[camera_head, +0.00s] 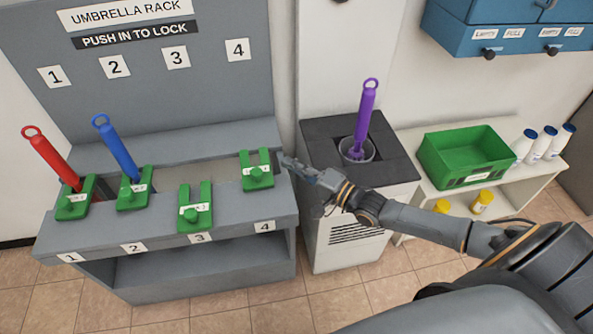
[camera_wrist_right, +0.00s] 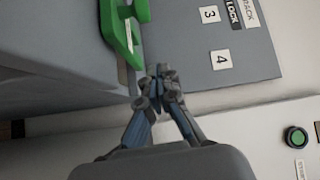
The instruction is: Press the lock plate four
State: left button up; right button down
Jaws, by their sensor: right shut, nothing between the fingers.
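The grey umbrella rack (camera_head: 150,225) has numbered places 1 to 4. The green lock plate four (camera_head: 257,172) sits at the rack's right end, with a knob on its front and two prongs toward the back. My right gripper (camera_head: 285,160) is shut and empty, just right of lock plate four. In the right wrist view, lock plate four (camera_wrist_right: 126,30) is ahead and to the left of my right gripper (camera_wrist_right: 160,72), with a gap between them. Lock plate three (camera_head: 195,207) sits further forward than plate four. My left gripper is not in view.
Plates one (camera_head: 76,197) and two (camera_head: 135,188) stand by a red umbrella (camera_head: 52,158) and a blue umbrella (camera_head: 118,148). A purple umbrella (camera_head: 365,115) stands in a dark-topped cabinet (camera_head: 320,135). A green bin (camera_head: 465,155) and bottles stand on a white shelf.

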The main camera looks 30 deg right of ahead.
aim_at(259, 175)
jog(key=w+a, duration=0.2)
jog(key=a, duration=0.1)
jog(key=w+a, duration=0.1)
jog(key=a, duration=0.1)
jog(key=shift+f, duration=0.1)
jog(key=shift+s+a+f, duration=0.1)
jog(key=shift+s+a, duration=0.15)
jog(key=shift+a, duration=0.05)
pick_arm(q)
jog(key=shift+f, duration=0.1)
pick_arm(e)
jog(key=shift+s, duration=0.15)
jog(key=s+p, duration=0.1)
jog(key=s, duration=0.1)
jog(key=s+a+p, duration=0.1)
jog(key=s+p, duration=0.1)
jog(key=shift+s+a, duration=0.15)
jog(key=shift+s, duration=0.05)
jog(key=s+p, duration=0.1)
jog(key=s, duration=0.1)
jog(key=s+a+p, duration=0.1)
jog(key=s, duration=0.1)
jog(key=shift+a, duration=0.1)
jog(key=shift+s+a, duration=0.1)
jog(key=shift+s, duration=0.2)
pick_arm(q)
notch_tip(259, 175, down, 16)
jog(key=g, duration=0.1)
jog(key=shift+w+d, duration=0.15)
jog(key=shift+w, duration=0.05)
